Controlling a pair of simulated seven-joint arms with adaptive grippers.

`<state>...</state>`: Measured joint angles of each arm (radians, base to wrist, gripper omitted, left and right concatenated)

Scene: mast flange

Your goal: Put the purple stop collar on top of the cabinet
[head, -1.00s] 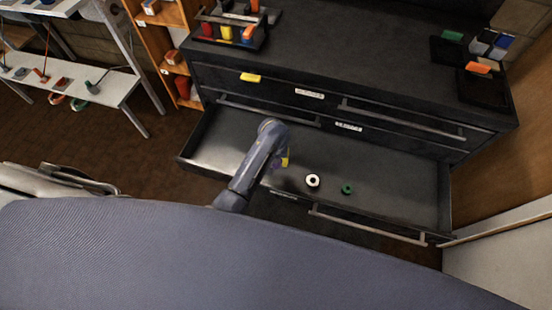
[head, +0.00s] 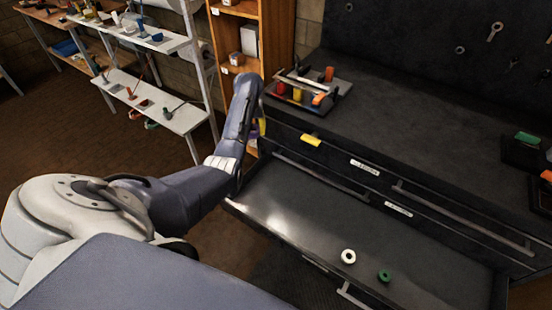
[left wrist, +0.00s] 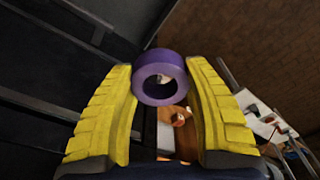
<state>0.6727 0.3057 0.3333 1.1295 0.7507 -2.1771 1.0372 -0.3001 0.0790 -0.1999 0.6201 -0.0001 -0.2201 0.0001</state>
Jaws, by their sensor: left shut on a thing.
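The purple stop collar (left wrist: 158,57) is a thick ring held between the yellow fingers of my left gripper (left wrist: 161,85) in the left wrist view. In the head view my left gripper (head: 261,126) is raised beside the left front corner of the dark cabinet (head: 400,112). The collar cannot be made out there, hidden by my wrist and fingers. The cabinet's top is a broad dark surface, mostly bare in the middle. My right gripper is not in view.
An open drawer (head: 320,222) holds a white ring (head: 348,256) and a green ring (head: 384,276). A tray of coloured parts (head: 310,92) stands on the cabinet's left end; dark trays (head: 522,152) stand at the right. A wooden shelf (head: 275,40) rises behind my left gripper.

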